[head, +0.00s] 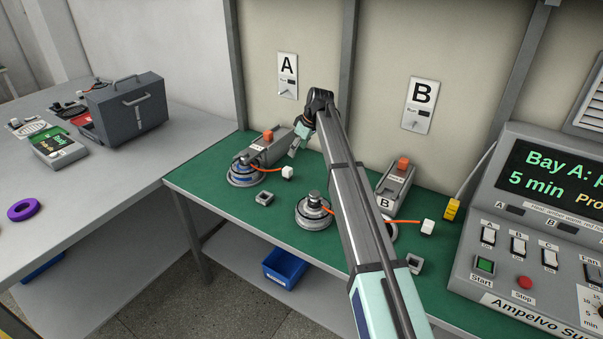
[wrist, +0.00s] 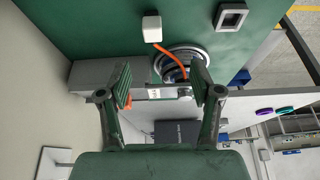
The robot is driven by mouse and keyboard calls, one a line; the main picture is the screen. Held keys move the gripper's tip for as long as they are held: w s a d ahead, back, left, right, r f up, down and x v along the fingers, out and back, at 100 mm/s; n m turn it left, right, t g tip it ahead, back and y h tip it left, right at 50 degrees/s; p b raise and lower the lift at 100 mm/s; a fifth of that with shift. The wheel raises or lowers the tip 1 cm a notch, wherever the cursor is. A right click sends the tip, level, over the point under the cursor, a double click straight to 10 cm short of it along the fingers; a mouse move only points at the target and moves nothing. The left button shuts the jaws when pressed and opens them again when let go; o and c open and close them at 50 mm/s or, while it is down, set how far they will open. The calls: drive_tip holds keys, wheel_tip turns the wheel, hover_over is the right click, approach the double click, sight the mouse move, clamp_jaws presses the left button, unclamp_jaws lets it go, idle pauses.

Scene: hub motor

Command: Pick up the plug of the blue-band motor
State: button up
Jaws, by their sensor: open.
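The blue-band motor (head: 243,174) sits at the left end of the green bench, under panel A. Its orange cable runs right to a white block-shaped plug (head: 288,172) lying on the green top. In the wrist view the plug (wrist: 152,28) shows near the top edge, with the cable curving down to the round motor (wrist: 178,62), partly hidden behind a finger. My gripper (head: 298,140) is above and behind the plug near the wall. Its two fingers (wrist: 161,85) are apart with nothing between them; the plug lies beyond the fingertips.
A grey clamp fixture (head: 280,147) stands beside the blue-band motor. A grey square socket (head: 264,198) lies in front. Another motor (head: 314,211) sits mid-bench. A second plug (head: 428,227) lies near fixture B (head: 396,185). The control console (head: 540,235) fills the right.

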sight(287, 169)
drive_tip(key=p+x, duration=0.1)
drive_tip(key=x, duration=0.2)
drive_tip(key=w+p+x, duration=0.1)
drive_tip(key=x, duration=0.3)
drive_tip(key=p+x, duration=0.1)
drive_tip(key=x, duration=0.3)
drive_tip(key=shift+w+p, duration=0.3)
drive_tip(key=shift+w, duration=0.05)
drive_tip(key=shift+p+x, duration=1.25)
drive_tip(key=shift+x, duration=1.45)
clamp_jaws()
